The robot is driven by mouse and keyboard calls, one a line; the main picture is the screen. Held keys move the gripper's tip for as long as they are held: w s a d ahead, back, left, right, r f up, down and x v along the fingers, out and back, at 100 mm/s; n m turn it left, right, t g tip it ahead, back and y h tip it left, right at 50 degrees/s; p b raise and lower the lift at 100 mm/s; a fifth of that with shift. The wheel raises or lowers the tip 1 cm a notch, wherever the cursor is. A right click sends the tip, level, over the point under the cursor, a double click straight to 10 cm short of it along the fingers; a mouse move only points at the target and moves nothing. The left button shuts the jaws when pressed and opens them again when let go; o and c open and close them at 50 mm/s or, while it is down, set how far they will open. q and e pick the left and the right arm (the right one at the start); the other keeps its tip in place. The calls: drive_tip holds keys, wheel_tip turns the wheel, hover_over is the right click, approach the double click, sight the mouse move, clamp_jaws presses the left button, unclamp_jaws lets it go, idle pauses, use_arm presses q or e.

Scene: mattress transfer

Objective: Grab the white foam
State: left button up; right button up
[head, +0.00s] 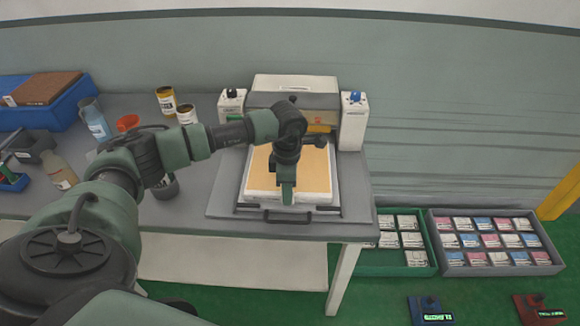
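A flat slab with a tan top and white edges, which looks like the white foam (254,184), lies on the grey tray of a machine at the table's back right. My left gripper (287,197) points down over the front middle of the slab and covers part of it. I cannot tell whether it touches the slab or whether its fingers are open. My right gripper is not in view.
The white and grey machine (294,86) stands behind the slab. Bottles, jars and a blue box (45,105) crowd the table's left. A green crate (362,262) and a grey crate (492,267) of small packets lie on the floor at right.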

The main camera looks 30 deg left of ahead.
use_arm(q)
clamp_jaws()
drive_tip(key=shift+r, duration=0.1)
